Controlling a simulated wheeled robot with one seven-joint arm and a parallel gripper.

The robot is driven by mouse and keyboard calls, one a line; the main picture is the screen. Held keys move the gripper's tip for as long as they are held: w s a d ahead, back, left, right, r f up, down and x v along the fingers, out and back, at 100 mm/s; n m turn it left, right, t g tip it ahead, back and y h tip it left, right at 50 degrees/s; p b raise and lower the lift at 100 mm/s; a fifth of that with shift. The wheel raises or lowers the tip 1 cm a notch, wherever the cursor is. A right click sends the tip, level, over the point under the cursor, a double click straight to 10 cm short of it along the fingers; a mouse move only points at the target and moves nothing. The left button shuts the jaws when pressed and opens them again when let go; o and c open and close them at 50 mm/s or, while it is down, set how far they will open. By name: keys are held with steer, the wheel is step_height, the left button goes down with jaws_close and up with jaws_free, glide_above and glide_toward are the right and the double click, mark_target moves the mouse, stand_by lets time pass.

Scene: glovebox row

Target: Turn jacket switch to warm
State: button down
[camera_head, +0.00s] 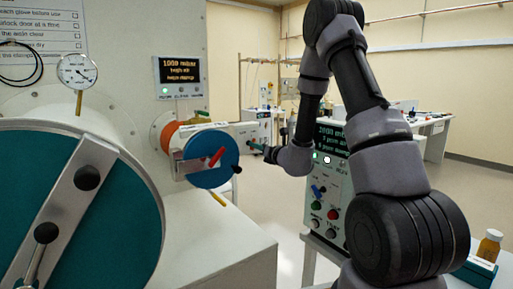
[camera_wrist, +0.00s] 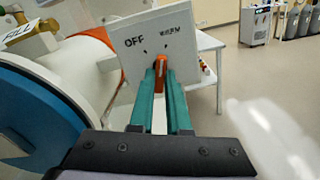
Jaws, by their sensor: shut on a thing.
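The jacket switch is an orange lever (camera_wrist: 160,66) on a white plate (camera_wrist: 190,60) in the wrist view. The plate reads OFF on the left and WARM on the right, with small dark marks below the words. My gripper (camera_wrist: 161,75) has its teal fingers shut on the orange lever, in front of the plate. The fingers cover much of the lever, so its exact pointing is hard to tell. In the head view my gripper (camera_head: 259,148) reaches left to just past the blue round door, and the lever is hidden there.
A blue round door (camera_head: 212,160) with a red handle is close left of my gripper. A large teal door (camera_head: 115,225) is at the near left. A control panel (camera_head: 330,190) with buttons stands behind my arm. A brown bottle (camera_head: 489,246) is at the right.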

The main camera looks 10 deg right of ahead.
steer(key=shift+m, duration=1)
steer(key=c, duration=0.9)
jaws_free()
steer(key=shift+d, duration=0.1)
